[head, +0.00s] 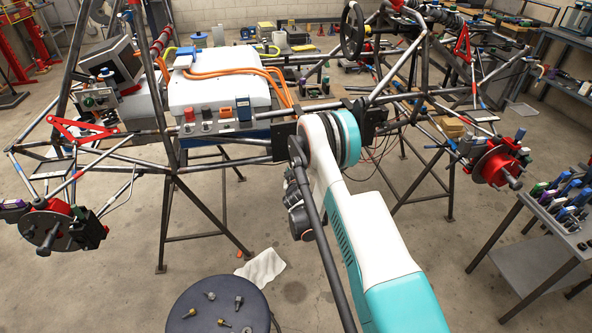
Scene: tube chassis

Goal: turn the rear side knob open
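The tube chassis (222,151) spans the head view on dark stands. A white battery-like box (215,88) with thick orange cables sits in it at centre left. I cannot tell which, if any, is the rear side knob. My white and teal arm reaches from the bottom right up to the chassis's middle rail. My gripper is not visible; the arm's last visible joint hides what lies behind it.
A round dark stool (240,318) with several small metal fittings and a white cloth (262,268) are below. A tool cart (521,264) is at right. Bare floor shows around the stands.

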